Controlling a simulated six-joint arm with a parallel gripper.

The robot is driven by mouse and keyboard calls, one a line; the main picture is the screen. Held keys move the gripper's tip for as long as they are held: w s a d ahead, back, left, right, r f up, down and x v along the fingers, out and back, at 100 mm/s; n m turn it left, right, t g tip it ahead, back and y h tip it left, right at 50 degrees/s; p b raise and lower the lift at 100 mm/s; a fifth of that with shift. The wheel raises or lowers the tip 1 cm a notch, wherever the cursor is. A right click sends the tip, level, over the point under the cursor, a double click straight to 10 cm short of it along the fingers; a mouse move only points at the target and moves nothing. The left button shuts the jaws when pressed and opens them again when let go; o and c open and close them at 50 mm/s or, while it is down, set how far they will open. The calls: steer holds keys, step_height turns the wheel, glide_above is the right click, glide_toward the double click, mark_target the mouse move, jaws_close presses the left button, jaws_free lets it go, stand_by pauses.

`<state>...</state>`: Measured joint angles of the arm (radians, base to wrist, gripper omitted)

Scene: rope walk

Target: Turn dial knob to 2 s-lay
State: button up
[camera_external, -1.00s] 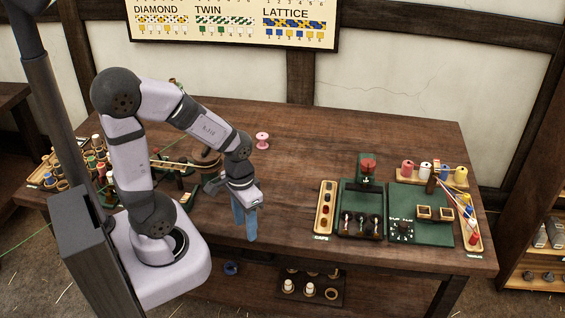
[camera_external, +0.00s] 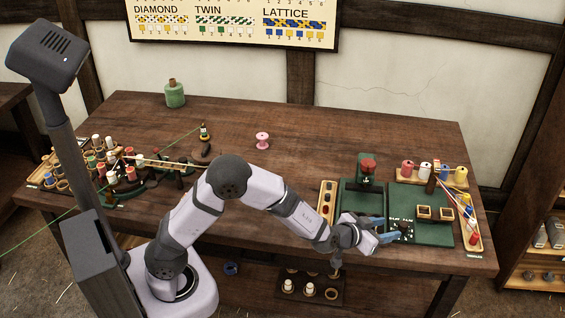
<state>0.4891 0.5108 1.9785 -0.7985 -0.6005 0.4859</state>
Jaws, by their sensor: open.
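A small dark dial knob (camera_external: 406,233) with white marks around it sits on the front left of the right green panel (camera_external: 433,237). The marks are too small to read, so I cannot tell its setting. My gripper (camera_external: 388,230), with blue fingers, is open just left of the dial. The fingers point right toward it and look spread to either side of its level. I cannot tell whether they touch it.
A red knob (camera_external: 368,164) stands on a green block behind the panels. Thread spools (camera_external: 425,169) stand on a rack behind, and a slanted tray (camera_external: 471,236) lies right. The table middle is clear around a pink spool (camera_external: 262,141).

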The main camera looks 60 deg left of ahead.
mark_target(403, 224)
steer(key=shift+w+d+t, duration=0.15)
steer(key=shift+w+t, duration=0.15)
steer(key=shift+w, duration=0.1)
steer(key=shift+x, duration=3.55)
steer(key=shift+f, duration=0.1)
steer(key=c, duration=1)
